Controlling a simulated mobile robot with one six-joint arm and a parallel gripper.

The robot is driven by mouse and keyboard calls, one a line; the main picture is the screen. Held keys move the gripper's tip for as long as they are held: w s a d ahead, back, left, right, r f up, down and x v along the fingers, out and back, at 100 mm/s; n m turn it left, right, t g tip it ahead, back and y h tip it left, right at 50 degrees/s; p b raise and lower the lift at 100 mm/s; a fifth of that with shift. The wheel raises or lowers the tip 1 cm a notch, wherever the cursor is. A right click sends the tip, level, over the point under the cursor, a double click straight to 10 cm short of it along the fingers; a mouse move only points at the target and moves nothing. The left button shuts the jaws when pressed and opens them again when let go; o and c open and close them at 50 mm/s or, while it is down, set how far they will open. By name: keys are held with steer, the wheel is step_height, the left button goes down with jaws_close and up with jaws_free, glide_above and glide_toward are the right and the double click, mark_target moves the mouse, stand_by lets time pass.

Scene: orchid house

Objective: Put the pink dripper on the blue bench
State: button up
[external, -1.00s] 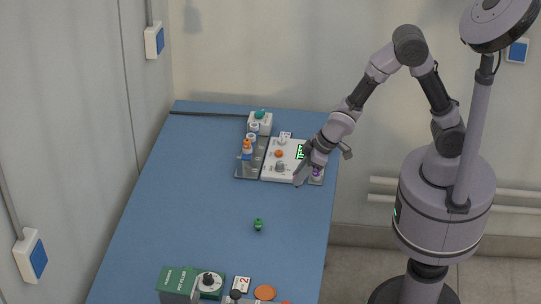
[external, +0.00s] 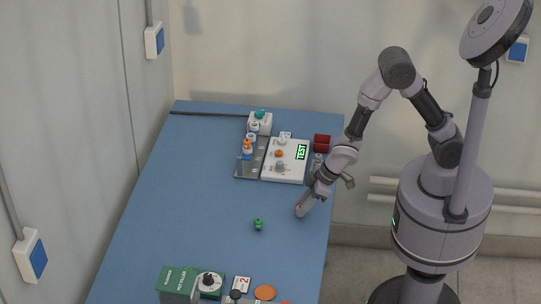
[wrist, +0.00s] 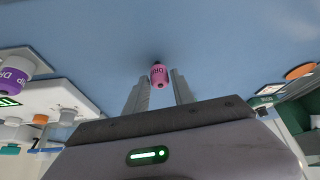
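The pink dripper (wrist: 159,76) is between the two fingertips of my gripper (wrist: 160,92) in the wrist view, with a finger close on each side. In the external view my gripper (external: 303,209) points down over the right part of the blue bench (external: 200,215), and only a small bit of pink shows at its tip. The fingers look shut on the dripper. A dark patch lies at the dripper's far end; I cannot tell whether the dripper touches the bench.
A white panel with a green TEST display (external: 301,152), a grey rack (external: 247,170) and a red bin (external: 322,142) stand behind. A purple dripper (wrist: 12,80) is at left. A small green item (external: 258,224) stands mid-bench. Green boxes (external: 178,281) are in front. Bare bench lies left.

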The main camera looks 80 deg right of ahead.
steer(key=shift+o, duration=0.9)
steer(key=shift+r, duration=0.1)
